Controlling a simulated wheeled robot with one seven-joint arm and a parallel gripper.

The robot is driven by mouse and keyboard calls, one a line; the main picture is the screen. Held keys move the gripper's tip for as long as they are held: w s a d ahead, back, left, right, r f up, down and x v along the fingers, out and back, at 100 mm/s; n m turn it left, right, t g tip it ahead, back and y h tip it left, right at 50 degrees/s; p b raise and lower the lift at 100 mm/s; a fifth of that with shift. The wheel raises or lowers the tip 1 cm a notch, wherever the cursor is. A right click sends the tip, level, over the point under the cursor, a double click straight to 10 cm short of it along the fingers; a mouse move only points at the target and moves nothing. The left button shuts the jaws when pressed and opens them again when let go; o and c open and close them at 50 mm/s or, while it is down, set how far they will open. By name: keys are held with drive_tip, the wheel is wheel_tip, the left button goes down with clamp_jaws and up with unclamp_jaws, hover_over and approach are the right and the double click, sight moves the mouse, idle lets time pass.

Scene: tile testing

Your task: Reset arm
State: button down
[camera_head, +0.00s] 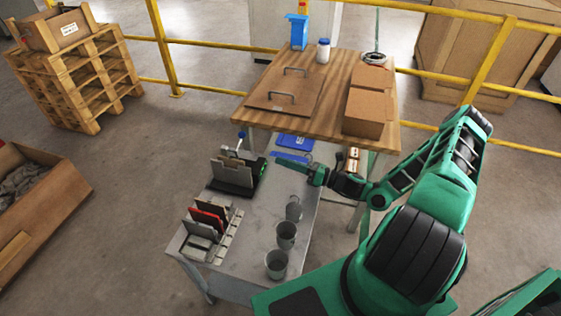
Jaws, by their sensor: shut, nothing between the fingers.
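My green and black arm reaches in from the right of the head view. My gripper (309,171) is shut and empty. It is over the far right part of the grey table (257,210), near a blue flat item (291,158). The gripper is small in this view, and I cannot tell its exact height above the table.
Several grey cups (285,235) stand along the table's right side. A tile rack (211,222) and a black device (237,176) stand on its left. A wooden table (335,75) behind bears brown boxes (366,112) and a white bottle (323,51). Yellow railings (480,63) run behind.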

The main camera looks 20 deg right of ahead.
idle(0.4)
drive_tip(key=shift+s+a+n+g, duration=0.25)
drive_tip(key=shift+n+g, duration=0.15)
drive_tip(key=shift+n, duration=0.15)
drive_tip(key=shift+s+a+n+g, duration=0.2)
drive_tip(key=shift+n+g, duration=0.2)
drive_tip(key=shift+n, duration=0.15)
drive_tip(key=s+n+g, duration=0.1)
drive_tip(key=n+g, duration=0.1)
drive_tip(key=s+a+n+g, duration=0.1)
drive_tip(key=s+n+g, duration=0.1)
drive_tip(key=n, duration=0.1)
drive_tip(key=s+n+g, duration=0.2)
drive_tip(key=shift+s+a+f+n, duration=0.15)
drive_tip(key=shift+s+f+n, duration=0.1)
drive_tip(key=shift+n, duration=0.15)
drive_tip(key=s+d+r+n+g+h, duration=0.7)
drive_tip(key=s+d+r+n+h, duration=0.5)
drive_tip(key=s+r+n, duration=0.4)
drive_tip(key=s+d+r+n+t+h, duration=0.1)
drive_tip(key=s+r, duration=1)
drive_tip(key=r, duration=0.1)
drive_tip(key=shift+d+t+h, duration=0.3)
drive_tip(key=shift+d+h, duration=0.1)
